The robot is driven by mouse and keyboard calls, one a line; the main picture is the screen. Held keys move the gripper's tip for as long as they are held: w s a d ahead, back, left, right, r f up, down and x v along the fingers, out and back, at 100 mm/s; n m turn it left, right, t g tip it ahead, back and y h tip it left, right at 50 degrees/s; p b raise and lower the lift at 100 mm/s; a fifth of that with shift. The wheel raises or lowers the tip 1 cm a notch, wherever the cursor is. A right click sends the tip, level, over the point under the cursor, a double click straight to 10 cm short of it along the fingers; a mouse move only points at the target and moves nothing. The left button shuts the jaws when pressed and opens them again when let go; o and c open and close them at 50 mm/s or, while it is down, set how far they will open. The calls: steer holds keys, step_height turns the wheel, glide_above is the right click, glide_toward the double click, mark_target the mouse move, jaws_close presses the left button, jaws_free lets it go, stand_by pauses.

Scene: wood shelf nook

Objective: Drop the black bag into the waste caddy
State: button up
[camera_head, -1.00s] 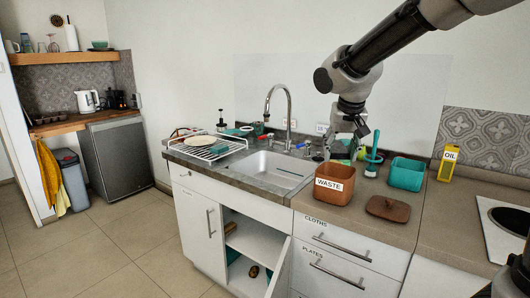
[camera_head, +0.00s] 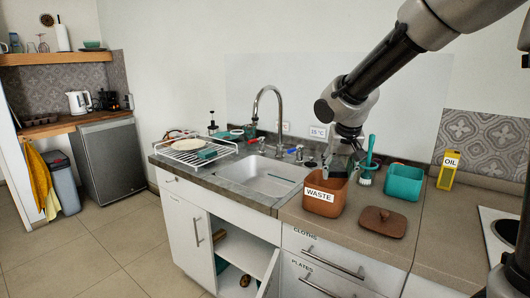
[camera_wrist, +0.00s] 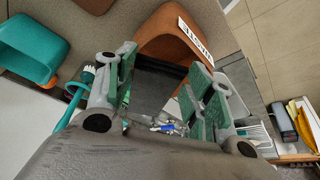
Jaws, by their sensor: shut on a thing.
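The waste caddy (camera_head: 322,210) is an open brown bin with a WASTE label, standing on the counter right of the sink. My gripper (camera_head: 338,170) points down at the caddy's mouth, its tips overlapping the back of the rim in the head view. In the wrist view my gripper (camera_wrist: 160,92) is shut on the black bag (camera_wrist: 153,88), a dark sheet between the green finger pads. The caddy (camera_wrist: 165,22) lies just beyond the bag there. The bag's lower part and the caddy's inside are mostly hidden.
A brown lid (camera_head: 384,222) lies on the counter in front. A teal tub (camera_head: 403,182) and a teal-handled brush (camera_head: 368,160) stand behind and right of the caddy. A yellow OIL carton (camera_head: 448,170) is farther right. The sink (camera_head: 268,178) is left.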

steer(key=shift+f, duration=0.15)
steer(key=o, duration=0.8)
steer(key=shift+o, duration=0.2)
steer(key=v, duration=1.2)
